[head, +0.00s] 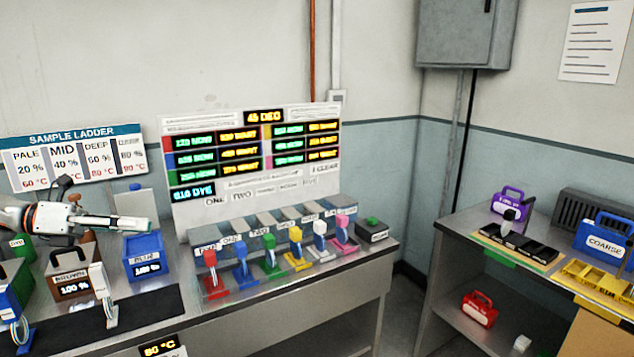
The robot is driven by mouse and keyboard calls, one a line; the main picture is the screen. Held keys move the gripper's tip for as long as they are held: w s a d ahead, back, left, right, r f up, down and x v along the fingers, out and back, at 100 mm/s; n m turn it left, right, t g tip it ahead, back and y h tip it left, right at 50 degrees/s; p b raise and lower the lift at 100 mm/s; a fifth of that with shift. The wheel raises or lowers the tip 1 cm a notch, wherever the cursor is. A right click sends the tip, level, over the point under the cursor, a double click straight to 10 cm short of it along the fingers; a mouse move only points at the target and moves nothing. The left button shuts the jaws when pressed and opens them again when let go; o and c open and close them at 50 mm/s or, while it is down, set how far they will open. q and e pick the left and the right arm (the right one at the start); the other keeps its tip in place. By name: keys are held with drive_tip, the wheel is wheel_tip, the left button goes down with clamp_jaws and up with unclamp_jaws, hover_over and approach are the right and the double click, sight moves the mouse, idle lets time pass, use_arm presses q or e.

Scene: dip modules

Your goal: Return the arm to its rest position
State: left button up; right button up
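My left gripper (112,222) comes in from the left edge and points right, level, above the left bench. It is in front of the wall, over the brown box (72,285) and the blue box (143,257). The fingers show nearly edge-on, so whether they are apart cannot be told. I see nothing held in them. My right gripper is not in view.
A row of coloured dip modules (270,255) stands on the bench below a lit display panel (255,150). A green box (15,280) is at the left. A second bench (455,245) at right holds a purple case (508,203) and a blue COARSE case (603,238).

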use_arm(q)
drive_tip(key=s+d+f+n+t+b, duration=0.35)
drive_tip(key=d+f+n+t, duration=0.45)
drive_tip(key=d+f+n, duration=1.15)
drive_tip(key=s+f+n+g+y+b, duration=0.1)
drive_tip(key=s+f+n+y, duration=0.5)
drive_tip(key=f, duration=1.1)
drive_tip(key=s+f+n+g+y, duration=0.1)
drive_tip(key=s+f+n+y, duration=0.5)
drive_tip(key=s+f+n, duration=0.7)
drive_tip(key=s+f, duration=0.4)
drive_tip(key=s, duration=0.4)
drive_tip(key=shift+s+f+n+g+b, duration=0.2)
drive_tip(key=shift+f+n+g+b, duration=0.1)
drive_tip(key=shift+n+b, duration=0.1)
